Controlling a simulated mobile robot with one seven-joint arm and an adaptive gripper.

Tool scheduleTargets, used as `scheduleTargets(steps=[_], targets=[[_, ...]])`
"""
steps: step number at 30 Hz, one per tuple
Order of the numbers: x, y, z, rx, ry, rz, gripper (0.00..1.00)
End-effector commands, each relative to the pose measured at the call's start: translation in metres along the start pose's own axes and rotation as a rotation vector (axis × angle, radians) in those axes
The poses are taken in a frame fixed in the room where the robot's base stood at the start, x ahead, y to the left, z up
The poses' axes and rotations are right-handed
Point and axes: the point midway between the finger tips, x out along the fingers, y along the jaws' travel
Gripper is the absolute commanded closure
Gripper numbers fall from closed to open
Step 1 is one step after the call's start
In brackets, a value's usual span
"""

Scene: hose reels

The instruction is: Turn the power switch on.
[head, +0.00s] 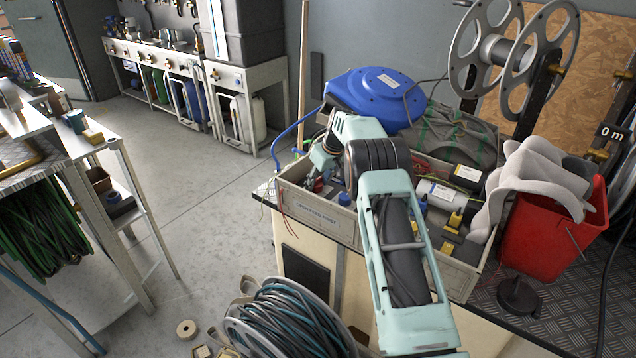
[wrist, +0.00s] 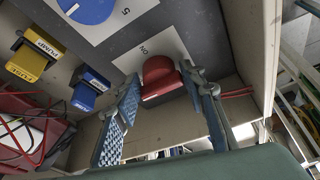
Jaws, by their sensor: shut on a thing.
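The red switch knob (wrist: 163,78) shows in the wrist view on a grey panel, beside a white label that appears to read ON. My gripper (wrist: 161,84) has one finger on each side of the knob and is shut on it. The right finger lies close against its side; the left contact is hard to make out. In the head view my gripper (head: 325,158) reaches down into the grey crate (head: 322,212), and its fingertips and the knob cannot be clearly made out.
Beside the knob are a blue round part (wrist: 86,8), yellow PUMP-marked parts (wrist: 27,62) and a blue labelled part (wrist: 90,90). A blue hose reel (head: 375,95) stands behind the crate. A red bucket (head: 555,235) with a grey-white cloth stands right. Open floor lies left.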

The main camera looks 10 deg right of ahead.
Motion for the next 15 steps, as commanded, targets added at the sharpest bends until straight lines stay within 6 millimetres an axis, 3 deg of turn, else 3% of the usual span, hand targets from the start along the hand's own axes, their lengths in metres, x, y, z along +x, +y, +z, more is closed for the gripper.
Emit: scheduleTargets(steps=[15], targets=[[0.0009,-0.0042,-0.0003,0.314,-0.002,0.133,0.86]])
